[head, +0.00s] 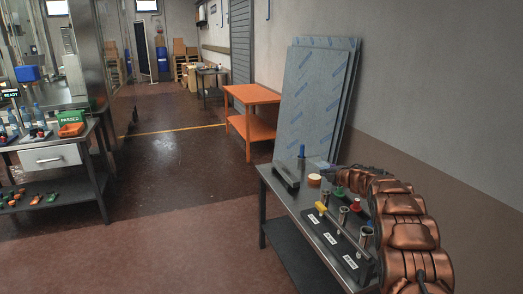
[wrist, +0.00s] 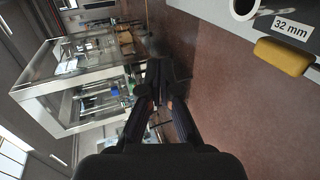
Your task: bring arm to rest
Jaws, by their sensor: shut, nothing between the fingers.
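My copper-coloured arm (head: 405,225) is in the head view at the lower right, folded beside and partly over the metal bench (head: 277,190). It hides part of the bench's right end. My gripper (wrist: 158,77) points away into the room in the wrist view, with its two dark fingers shut and nothing held. I cannot make out the gripper in the head view.
A black rack (head: 337,242) with metal cups stands on the bench. A yellow piece (wrist: 283,56) and a "32 mm" label (wrist: 291,27) show near my gripper. Film-wrapped panels (head: 312,103) lean behind. An orange table (head: 252,97) stands farther back. The middle floor is clear.

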